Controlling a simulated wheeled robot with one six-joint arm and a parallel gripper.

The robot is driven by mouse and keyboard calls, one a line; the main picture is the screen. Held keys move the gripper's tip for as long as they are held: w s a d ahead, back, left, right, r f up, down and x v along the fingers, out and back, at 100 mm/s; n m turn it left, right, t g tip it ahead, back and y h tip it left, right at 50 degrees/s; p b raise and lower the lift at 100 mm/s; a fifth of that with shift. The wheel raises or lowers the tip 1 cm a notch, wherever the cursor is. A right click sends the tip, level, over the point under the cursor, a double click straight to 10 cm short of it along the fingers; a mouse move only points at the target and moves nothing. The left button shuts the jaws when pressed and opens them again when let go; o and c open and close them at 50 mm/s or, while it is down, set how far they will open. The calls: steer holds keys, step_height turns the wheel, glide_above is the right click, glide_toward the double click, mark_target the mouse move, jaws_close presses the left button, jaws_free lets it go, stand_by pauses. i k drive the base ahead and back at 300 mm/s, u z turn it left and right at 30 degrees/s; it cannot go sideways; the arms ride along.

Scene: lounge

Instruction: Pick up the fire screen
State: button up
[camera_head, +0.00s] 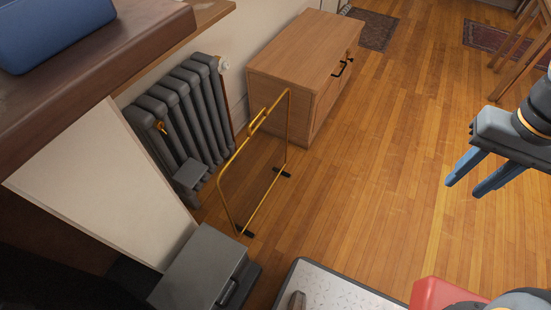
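The fire screen (221,177) stands upright on the wooden floor, left of centre. It has a thin gold frame, a see-through dark panel, a gold handle on its top edge and dark feet. My gripper (468,190) is at the right edge of the view, with blue fingers. It is well apart from the screen, to its right. The two fingers show a gap with nothing between them.
A grey radiator (185,115) stands behind the screen on the left. A wooden cabinet (290,60) stands just beyond it. A grey box (200,270) with a handle sits in front, near a dark hearth. The floor (370,190) right of the screen is clear.

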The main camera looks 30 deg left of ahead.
mark_target(243, 184)
steer(key=i, duration=2.9)
steer(key=u, duration=4.15)
steer(key=i, duration=0.5)
steer(key=z, duration=0.1)
